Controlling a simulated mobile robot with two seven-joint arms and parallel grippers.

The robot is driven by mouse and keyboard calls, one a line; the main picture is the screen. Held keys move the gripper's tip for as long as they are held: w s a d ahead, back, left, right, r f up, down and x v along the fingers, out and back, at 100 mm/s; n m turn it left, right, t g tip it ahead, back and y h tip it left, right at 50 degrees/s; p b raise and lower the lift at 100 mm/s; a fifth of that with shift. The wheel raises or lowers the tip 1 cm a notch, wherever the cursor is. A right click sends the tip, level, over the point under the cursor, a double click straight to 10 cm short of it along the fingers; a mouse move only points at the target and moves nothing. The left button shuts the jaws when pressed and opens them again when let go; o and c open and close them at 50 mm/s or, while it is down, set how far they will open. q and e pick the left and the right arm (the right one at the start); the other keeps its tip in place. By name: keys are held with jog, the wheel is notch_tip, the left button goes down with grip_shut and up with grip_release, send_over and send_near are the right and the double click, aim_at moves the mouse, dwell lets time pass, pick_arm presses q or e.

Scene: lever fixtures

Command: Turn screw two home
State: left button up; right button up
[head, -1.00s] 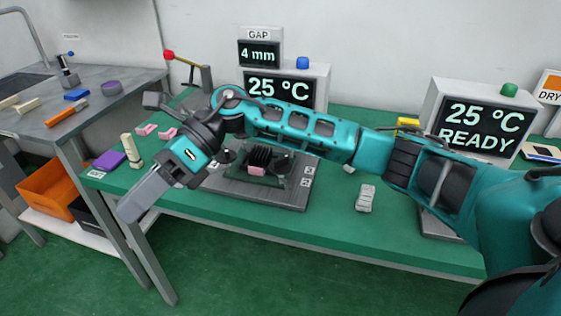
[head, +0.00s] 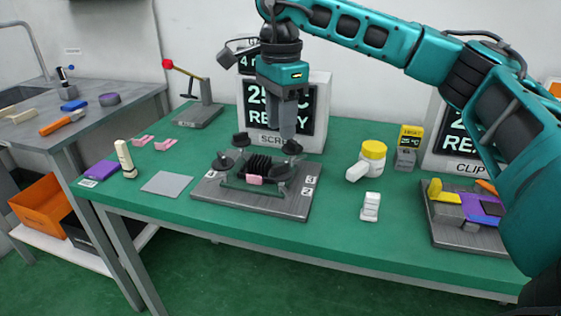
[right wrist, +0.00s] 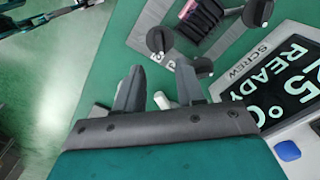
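The screw fixture is a grey base plate (head: 235,200) with a dark finned block (head: 257,164) and a pink pad in the middle. Black knobs stand around it: front left (head: 224,162), back left (head: 241,139), back right (head: 292,147) and front right (head: 281,171). Labels 3 and 2 (head: 306,190) sit at the plate's right edge, the 2 nearer the front. My right gripper (head: 289,133) points down above the back-right knob, apparently clear of it. In the right wrist view its fingers (right wrist: 158,78) are apart with no knob between them. My left gripper is out of view.
The screw display (head: 320,112) reading READY stands close behind the gripper. A yellow-lidded jar (head: 372,158), a white block (head: 370,207) and the clip fixture (head: 450,235) lie to the right. A grey sheet (head: 167,184) lies left of the plate; the front table strip is clear.

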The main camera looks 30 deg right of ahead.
aim_at(281, 164)
notch_tip(281, 164, down, 8)
jog(key=shift+f+b, duration=0.25)
jog(key=shift+b, duration=0.45)
grip_shut()
